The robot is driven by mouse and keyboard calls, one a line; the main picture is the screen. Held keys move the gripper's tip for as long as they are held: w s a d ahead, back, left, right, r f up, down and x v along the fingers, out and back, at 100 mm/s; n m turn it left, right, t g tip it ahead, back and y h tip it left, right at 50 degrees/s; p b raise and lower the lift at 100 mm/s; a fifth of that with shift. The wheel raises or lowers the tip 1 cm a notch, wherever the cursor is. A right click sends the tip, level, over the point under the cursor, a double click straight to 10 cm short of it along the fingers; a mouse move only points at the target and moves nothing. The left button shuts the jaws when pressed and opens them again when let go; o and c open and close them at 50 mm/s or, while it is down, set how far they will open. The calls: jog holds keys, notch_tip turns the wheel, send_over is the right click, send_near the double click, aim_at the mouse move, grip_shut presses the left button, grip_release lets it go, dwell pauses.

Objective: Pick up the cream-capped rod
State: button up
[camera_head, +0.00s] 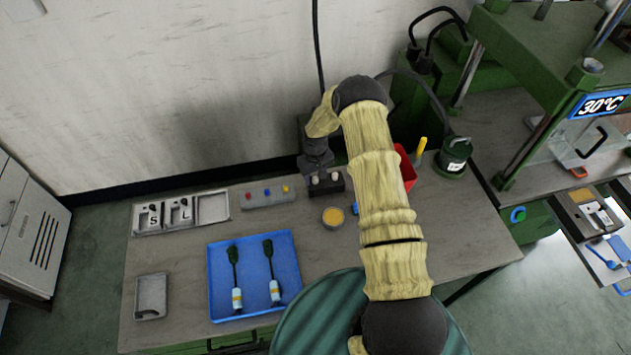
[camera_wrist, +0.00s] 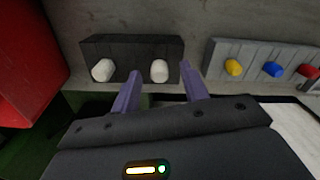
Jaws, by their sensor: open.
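A black block (camera_wrist: 130,50) holds two rods with cream caps. In the wrist view, one cream-capped rod (camera_wrist: 159,70) shows between my gripper's fingertips and the other (camera_wrist: 102,71) lies left of the left finger. My gripper (camera_wrist: 160,70) is open, with one purple-grey finger to each side of the right-hand cap in the picture; I cannot tell how much gap remains in depth. In the head view, the cream caps (camera_head: 335,177) show on the block just below my gripper (camera_head: 317,173). The rod shafts are hidden.
A grey block (camera_wrist: 262,62) with yellow, blue and red caps stands beside the black block. A red bin (camera_head: 407,172) stands on its other side, partly behind my arm. A blue tray (camera_head: 255,254) with two tools and a round yellow-topped dish (camera_head: 333,217) lie nearer.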

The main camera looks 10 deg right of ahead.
aim_at(316, 177)
grip_shut()
jog(key=shift+r, duration=0.1)
notch_tip(316, 177, up, 10)
jog(key=b, duration=0.3)
jog(key=shift+b, duration=0.4)
dwell(0.5)
